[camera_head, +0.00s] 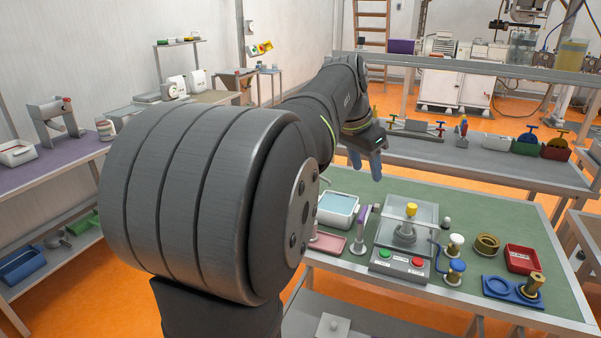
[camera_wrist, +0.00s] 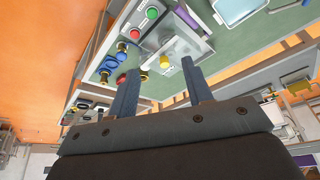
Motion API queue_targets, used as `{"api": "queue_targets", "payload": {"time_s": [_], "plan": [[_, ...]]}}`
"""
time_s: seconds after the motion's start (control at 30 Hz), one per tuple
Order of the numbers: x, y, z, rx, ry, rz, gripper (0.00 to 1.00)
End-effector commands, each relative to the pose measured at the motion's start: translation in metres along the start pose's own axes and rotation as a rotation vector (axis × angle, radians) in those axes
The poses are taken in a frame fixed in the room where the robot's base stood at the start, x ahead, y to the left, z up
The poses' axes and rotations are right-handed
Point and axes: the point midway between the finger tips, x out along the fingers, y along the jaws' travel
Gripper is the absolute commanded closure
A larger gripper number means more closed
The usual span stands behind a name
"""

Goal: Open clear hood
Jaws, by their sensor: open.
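The clear hood (camera_head: 427,216) is a see-through box on the green-topped bench, behind a grey control box (camera_head: 400,264) with a green and a red button. A yellow-topped part (camera_head: 411,209) shows at the hood. The hood looks closed, but its hinge and edges are hard to make out. In the wrist view the clear hood (camera_wrist: 192,46) shows beyond my fingers. My gripper (camera_head: 367,170) is up behind and left of the hood in the head view, apart from it. Its two blue-grey fingers are spread and empty, as the wrist view (camera_wrist: 160,66) shows.
Left of the hood are a purple-topped upright piece (camera_head: 360,222), a white tray (camera_head: 338,209) and a pink tray (camera_head: 327,243). On the right are white and blue knobs, a brass ring (camera_head: 487,245), a red bin (camera_head: 521,259) and a blue holder (camera_head: 510,291). My arm hides the bench's left part.

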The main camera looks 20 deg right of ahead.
Motion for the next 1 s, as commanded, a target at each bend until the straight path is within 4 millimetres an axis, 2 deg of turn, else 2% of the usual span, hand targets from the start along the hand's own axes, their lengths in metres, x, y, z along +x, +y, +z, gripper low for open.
{"api": "queue_targets", "payload": {"time_s": [0.03, 0.1, 0.2, 0.33, 0.47, 0.67, 1.0], "plan": [[0.008, -0.004, -0.021, 0.050, 0.000, 0.023, 0.54], [0.016, -0.007, -0.044, 0.117, 0.003, 0.050, 0.54], [0.027, -0.009, -0.073, 0.202, 0.009, 0.083, 0.54], [0.038, -0.010, -0.098, 0.283, 0.017, 0.113, 0.54], [0.043, -0.009, -0.108, 0.320, 0.020, 0.128, 0.54], [0.060, -0.007, -0.110, 0.328, 0.019, 0.131, 0.54], [0.130, 0.003, -0.109, 0.326, 0.018, 0.132, 0.54]]}}
